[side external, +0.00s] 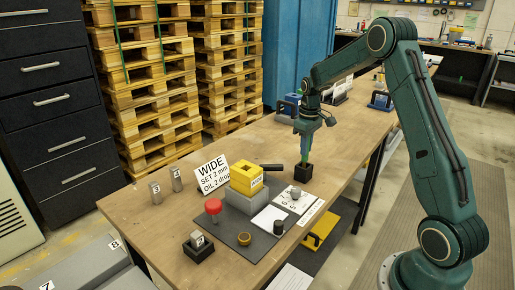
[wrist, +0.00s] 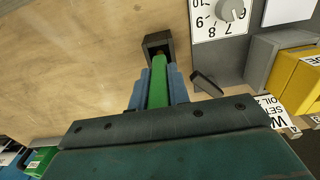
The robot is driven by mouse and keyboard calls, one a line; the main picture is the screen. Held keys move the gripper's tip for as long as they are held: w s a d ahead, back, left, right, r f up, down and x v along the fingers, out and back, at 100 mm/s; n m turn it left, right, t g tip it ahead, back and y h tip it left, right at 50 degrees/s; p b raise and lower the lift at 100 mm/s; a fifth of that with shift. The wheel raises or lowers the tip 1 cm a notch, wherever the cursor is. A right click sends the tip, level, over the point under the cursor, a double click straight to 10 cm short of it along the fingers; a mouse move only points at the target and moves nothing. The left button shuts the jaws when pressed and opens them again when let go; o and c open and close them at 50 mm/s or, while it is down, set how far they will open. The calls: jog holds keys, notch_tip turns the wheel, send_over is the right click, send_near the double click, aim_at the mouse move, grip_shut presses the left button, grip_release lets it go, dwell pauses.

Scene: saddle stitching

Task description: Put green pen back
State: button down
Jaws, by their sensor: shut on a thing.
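The green pen (wrist: 158,84) is between the two blue fingers of my gripper (wrist: 157,92), which is shut on it. In the side view my gripper (side external: 306,128) points down over the table, with the green pen (side external: 304,152) upright below it. The small black square holder (side external: 303,173) stands directly under the pen. In the wrist view the pen's far end reaches into the mouth of the holder (wrist: 151,39). How deep it sits, and whether it touches the bottom, I cannot tell.
A black cylindrical piece (side external: 271,167) lies left of the holder. A dial card (side external: 291,199), a yellow block on a grey block (side external: 246,202) and a "WIDE" sign (side external: 211,178) stand nearby. A red knob (side external: 213,206) is farther front. Bare wood (side external: 245,140) lies behind the holder.

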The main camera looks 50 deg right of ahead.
aim_at(305, 161)
jog(key=shift+f, duration=1.65)
jog(key=shift+f, duration=0.15)
jog(key=c, duration=1.3)
grip_release()
notch_tip(305, 161, up, 12)
jog(key=shift+r, duration=0.15)
